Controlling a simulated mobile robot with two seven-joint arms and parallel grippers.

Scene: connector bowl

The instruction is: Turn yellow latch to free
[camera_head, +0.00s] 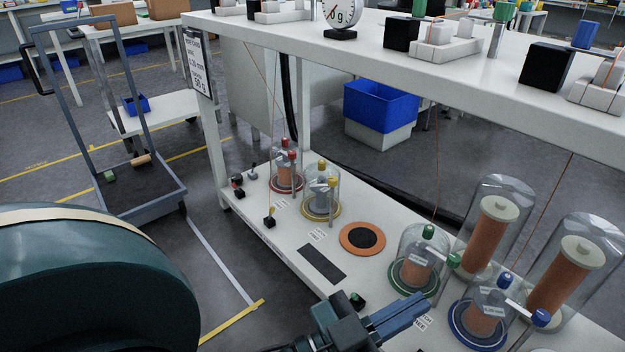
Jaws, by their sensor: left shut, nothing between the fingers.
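On the lower shelf, a glass dome (321,186) with a yellow knob on top stands on a yellow-rimmed round base, over a coil. In front of it to the left is a small black block (269,222) with a yellowish lever top; it appears to be the yellow latch, but its setting is too small to tell. My left gripper (427,301) is shut and empty, pointing right, above the shelf's front part near the green-rimmed and blue-rimmed domes. It is well to the right of and nearer than the yellow dome. My right gripper is out of view.
A red-rimmed dome (287,169) stands behind left of the yellow one. A green-rimmed dome (417,258), blue-rimmed dome (485,310) and tall glass domes crowd the right. An orange disc (362,239) and black patch (322,264) lie between.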

